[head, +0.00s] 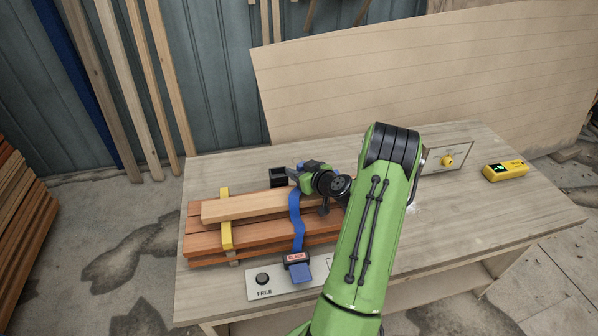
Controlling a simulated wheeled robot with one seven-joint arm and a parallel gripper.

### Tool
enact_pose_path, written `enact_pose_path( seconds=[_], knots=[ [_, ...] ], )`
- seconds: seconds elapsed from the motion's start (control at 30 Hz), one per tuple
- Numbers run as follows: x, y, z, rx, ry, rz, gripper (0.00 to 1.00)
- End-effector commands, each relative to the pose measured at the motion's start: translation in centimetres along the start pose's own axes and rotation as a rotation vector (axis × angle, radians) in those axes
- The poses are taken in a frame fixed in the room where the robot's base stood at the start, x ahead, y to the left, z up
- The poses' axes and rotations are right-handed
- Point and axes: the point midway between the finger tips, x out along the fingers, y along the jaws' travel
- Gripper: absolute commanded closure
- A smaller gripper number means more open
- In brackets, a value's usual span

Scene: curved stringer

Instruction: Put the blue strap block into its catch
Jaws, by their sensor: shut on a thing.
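A blue strap (297,218) runs from a black buckle (297,258) with a small label at the front of the timber stack, up over the boards, to my gripper (297,174). My gripper is shut on the blue strap block at the strap's far end. The block is mostly hidden by the gripper, and only small blue patches show. A black open-topped box (279,178), which looks like the catch, stands behind the stack, just left of my gripper. The block is close beside this box; I cannot tell whether they touch.
The stacked boards (215,245) lie on the wooden table (450,230), with a yellow strap (226,220) around their left part. A panel with a black knob (262,278) is at the front. A yellow device (505,170) lies at the right. My arm hides the table's middle.

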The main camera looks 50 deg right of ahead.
Motion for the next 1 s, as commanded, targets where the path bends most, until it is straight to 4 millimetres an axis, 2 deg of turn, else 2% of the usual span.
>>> enact_pose_path(
  seconds=[0.37, 0.4, 0.57, 0.83, 1.0],
  knots=[
    [0.2, 0.0, 0.6, 0.001, 0.0, 0.0, 0.97],
    [0.2, 0.0, 0.6, 0.001, -0.001, 0.0, 0.6],
    [0.2, 0.0, 0.5, 0.001, -0.001, 0.0, 0.36],
    [0.2, 0.0, 0.5, 0.001, 0.0, 0.0, 0.36],
    [-0.3, 0.0, -0.8, 0.002, -0.001, -0.001, 0.36]
  ],
)
